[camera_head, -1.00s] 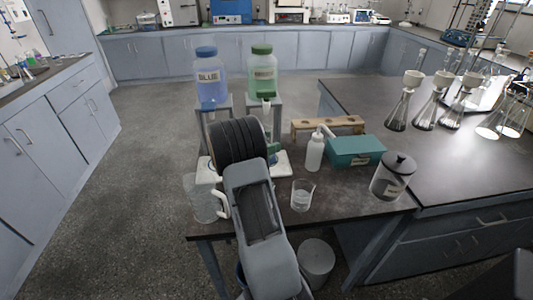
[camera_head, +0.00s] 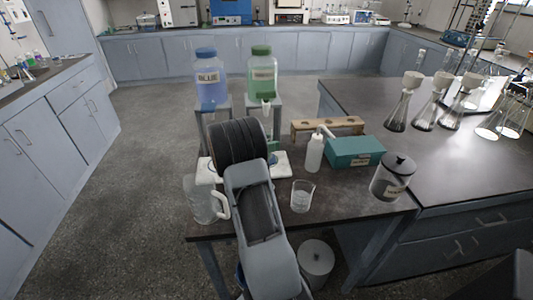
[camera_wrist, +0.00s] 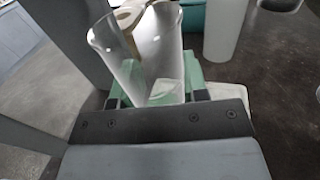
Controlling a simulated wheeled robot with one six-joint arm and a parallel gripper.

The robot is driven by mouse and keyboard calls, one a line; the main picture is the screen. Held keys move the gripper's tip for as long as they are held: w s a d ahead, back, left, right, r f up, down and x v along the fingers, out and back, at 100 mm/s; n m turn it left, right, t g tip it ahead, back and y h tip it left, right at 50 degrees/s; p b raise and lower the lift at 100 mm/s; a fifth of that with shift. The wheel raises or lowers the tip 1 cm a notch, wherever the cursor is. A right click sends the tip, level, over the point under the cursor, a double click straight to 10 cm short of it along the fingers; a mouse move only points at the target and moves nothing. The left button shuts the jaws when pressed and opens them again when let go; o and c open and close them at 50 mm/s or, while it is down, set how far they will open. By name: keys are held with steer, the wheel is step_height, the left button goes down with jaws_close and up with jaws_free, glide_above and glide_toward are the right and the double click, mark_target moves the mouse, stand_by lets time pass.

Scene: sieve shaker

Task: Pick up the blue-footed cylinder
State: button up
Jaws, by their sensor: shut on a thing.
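A clear, open-topped glass cylinder (camera_wrist: 140,45) stands out between the jaws of my gripper (camera_wrist: 155,95) in the wrist view. My gripper is shut on it. Green shows around and through its lower end; I see no blue foot on it there. In the head view my gripper and most of the cylinder are hidden behind my own wrist. Only a small green part shows at the wrist's right edge, above a white board (camera_head: 283,165) on the bench.
Close by are a clear jug (camera_head: 200,198), a beaker (camera_head: 302,197), a white wash bottle (camera_head: 314,153), a teal box (camera_head: 354,151) and a lidded jar (camera_head: 392,178).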

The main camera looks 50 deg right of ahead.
steer(key=shift+r, duration=0.15)
steer(key=shift+r+p, duration=0.3)
steer(key=shift+r, duration=1.4)
steer(key=v, duration=1.6)
steer(key=a+r+n+t+y+p, duration=0.1)
steer(key=a+r+n+t+p, duration=0.4)
steer(key=a+t+p, duration=0.4)
steer(key=w+a+r+n+t+y+p, duration=0.1)
steer(key=a+r+n+t+p, duration=0.4)
steer(key=a+p, duration=0.7)
steer(key=n+t+p, duration=0.2)
steer(key=t+p, duration=0.2)
steer(key=p, duration=0.3)
steer(key=shift+a+r+n+t, duration=0.25)
steer(key=shift+a+n+t, duration=0.05)
steer(key=shift+a, duration=0.05)
